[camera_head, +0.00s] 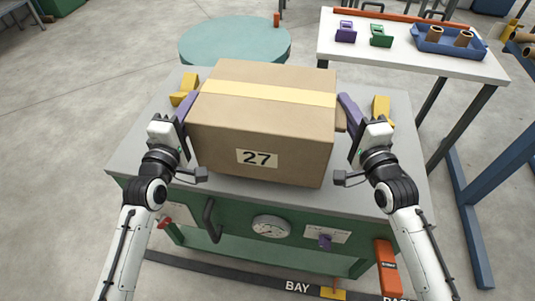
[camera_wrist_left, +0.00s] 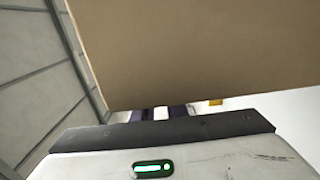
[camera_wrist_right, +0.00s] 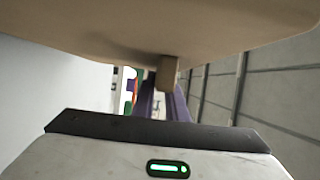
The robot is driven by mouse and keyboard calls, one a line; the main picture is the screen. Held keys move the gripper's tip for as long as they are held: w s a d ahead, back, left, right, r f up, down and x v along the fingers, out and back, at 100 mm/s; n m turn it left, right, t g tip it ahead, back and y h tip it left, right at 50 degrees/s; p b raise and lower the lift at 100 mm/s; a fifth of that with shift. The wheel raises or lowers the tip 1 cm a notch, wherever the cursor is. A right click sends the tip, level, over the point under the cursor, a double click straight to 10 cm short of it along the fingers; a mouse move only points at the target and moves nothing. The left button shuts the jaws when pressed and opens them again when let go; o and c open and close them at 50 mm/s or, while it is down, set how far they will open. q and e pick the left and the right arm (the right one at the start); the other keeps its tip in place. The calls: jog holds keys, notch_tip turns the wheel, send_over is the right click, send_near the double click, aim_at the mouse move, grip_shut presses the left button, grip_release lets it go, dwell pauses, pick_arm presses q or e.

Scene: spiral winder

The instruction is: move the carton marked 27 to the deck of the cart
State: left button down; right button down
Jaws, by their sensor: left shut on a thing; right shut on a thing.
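The brown carton marked 27 (camera_head: 262,130), with pale tape across its top, is level above the grey top of the green cabinet (camera_head: 385,195); I cannot tell whether it touches it. My left gripper (camera_head: 189,108), with purple fingers, is shut at the carton's left side. My right gripper (camera_head: 349,108) is shut on the right side, where a brown tab (camera_wrist_right: 167,72) shows by its fingers. The carton wall (camera_wrist_left: 200,50) fills much of the left wrist view and hides the left grip. I cannot make out a cart for certain.
Yellow blocks (camera_head: 185,88) (camera_head: 381,109) stand on the cabinet top beside the carton. A teal round platform (camera_head: 235,38) lies behind. A white table (camera_head: 400,55) with a blue tray (camera_head: 448,42) stands back right. A blue frame (camera_head: 470,225) is at right.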

pick_arm(q)
jog(key=shift+a, duration=0.1)
pick_arm(e)
jog(key=shift+d, duration=0.1)
